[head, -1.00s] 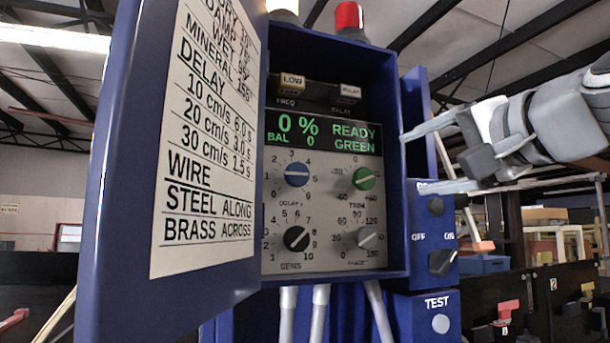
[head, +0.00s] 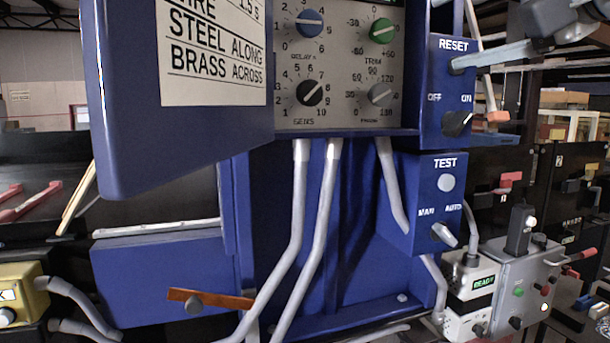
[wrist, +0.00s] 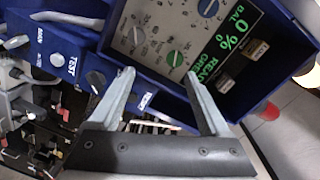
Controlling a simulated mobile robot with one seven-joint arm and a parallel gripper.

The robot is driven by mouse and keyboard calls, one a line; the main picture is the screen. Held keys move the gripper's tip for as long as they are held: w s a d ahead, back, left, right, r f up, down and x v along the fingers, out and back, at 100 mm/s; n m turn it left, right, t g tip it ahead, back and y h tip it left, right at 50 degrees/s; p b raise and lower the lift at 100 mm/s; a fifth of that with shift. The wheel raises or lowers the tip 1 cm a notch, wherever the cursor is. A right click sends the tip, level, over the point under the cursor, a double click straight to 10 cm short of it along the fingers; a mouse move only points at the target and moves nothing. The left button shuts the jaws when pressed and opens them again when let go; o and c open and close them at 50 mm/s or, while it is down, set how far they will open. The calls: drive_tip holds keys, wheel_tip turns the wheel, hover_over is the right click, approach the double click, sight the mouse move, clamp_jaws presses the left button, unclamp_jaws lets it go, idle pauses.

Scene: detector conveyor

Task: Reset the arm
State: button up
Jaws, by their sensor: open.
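My gripper (wrist: 160,74) is open and empty in the wrist view, its two grey fingers pointing at the blue detector control box (wrist: 285,22). In the head view my gripper enters at the upper right, cut off by the top edge. One finger's tip overlaps the small blue switch box (head: 436,96) just below its RESET label. Whether it touches cannot be told, and the reset button itself is not clearly visible. The OFF/ON knob (head: 457,123) below points toward ON. In the wrist view the display reads 0 % and READY GREEN, partly cut by a finger.
The open blue door (head: 120,100) with a printed chart stands at the left. Below RESET is the TEST box (head: 436,205) with a MAN/AUTO knob (head: 444,234). Grey conduits (head: 300,230) run down. A grey control panel (head: 515,285) stands at the lower right.

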drive_tip(key=s+a+f+n+g+h+p, duration=0.1)
drive_tip(key=a+f+n+g+p, duration=0.15)
drive_tip(key=f, duration=0.75)
drive_tip(key=s+a+f+n+g+h+p, duration=0.1)
drive_tip(key=a+f+n+g, duration=0.15)
drive_tip(key=f, duration=0.75)
drive_tip(key=s+f+n+g+h+p, duration=0.1)
drive_tip(key=s+f, duration=0.3)
drive_tip(key=f, duration=0.5)
drive_tip(key=s+f+n+g+h+p, duration=0.1)
drive_tip(key=s+f+n+g+h, duration=0.1)
drive_tip(key=f, duration=0.7)
drive_tip(key=s+n+g, duration=0.1)
drive_tip(key=s+g, duration=0.1)
drive_tip(key=shift+s+d+f+n+g, duration=0.2)
drive_tip(key=shift+s+d+n+g, duration=0.1)
drive_tip(key=shift+s+d, duration=0.1)
drive_tip(key=c, duration=0.4)
drive_tip(key=shift+a, duration=0.2)
drive_tip(key=shift+c, duration=0.4)
